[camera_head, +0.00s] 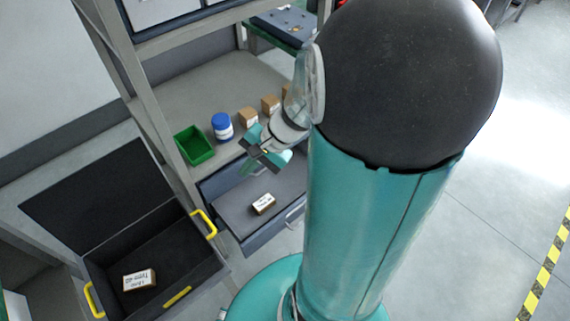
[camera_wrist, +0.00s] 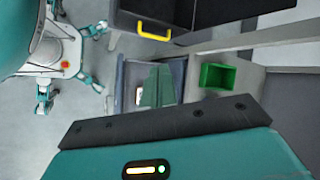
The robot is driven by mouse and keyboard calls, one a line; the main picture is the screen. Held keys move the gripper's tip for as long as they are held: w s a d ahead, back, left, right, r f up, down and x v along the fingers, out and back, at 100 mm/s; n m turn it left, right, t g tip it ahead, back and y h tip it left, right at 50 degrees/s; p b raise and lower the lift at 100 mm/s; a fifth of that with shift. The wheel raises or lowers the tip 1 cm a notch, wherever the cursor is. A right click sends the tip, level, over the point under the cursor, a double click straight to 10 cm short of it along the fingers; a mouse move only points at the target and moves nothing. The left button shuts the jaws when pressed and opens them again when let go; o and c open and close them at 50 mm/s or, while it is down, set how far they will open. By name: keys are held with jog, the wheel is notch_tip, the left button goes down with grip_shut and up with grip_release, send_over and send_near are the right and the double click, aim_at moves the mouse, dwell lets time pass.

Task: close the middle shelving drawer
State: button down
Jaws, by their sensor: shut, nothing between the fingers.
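The shelving drawer (camera_head: 235,212) is grey and stands pulled out below the shelf board, with its front toward the lower right. A small brown box with a white label (camera_head: 263,204) lies inside it. The drawer also shows in the wrist view (camera_wrist: 124,72), partly covered by my fingers. My gripper (camera_head: 250,167) is shut and empty, above the back part of the open drawer near the shelf edge. In the wrist view my teal fingers (camera_wrist: 158,84) point at the drawer. I cannot tell whether they touch anything.
A green bin (camera_head: 194,146), a blue-and-white jar (camera_head: 222,126) and several brown boxes (camera_head: 248,118) stand on the shelf above. An open black case (camera_head: 200,262) with yellow handles, holding a labelled box (camera_head: 139,280), is left of the drawer. Clear floor lies to the right.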

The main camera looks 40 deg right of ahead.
jog(key=s+d+f+m+t+h, duration=0.15)
jog(key=d+f+m+t, duration=0.35)
jog(key=d+f+m, duration=1)
jog(key=s+d+f+m+h, duration=0.2)
jog(key=s+d+f+m, duration=0.15)
jog(key=s+f, duration=0.35)
jog(key=s+d+f+m+h, duration=0.25)
jog(key=s+f+m, duration=0.25)
jog(key=f, duration=0.4)
send_near(303, 202)
jog(key=x, duration=0.4)
jog(key=shift+a+f, duration=0.15)
jog(key=shift+f, duration=0.45)
jog(key=shift+w, duration=0.6)
jog(key=shift+w, duration=0.15)
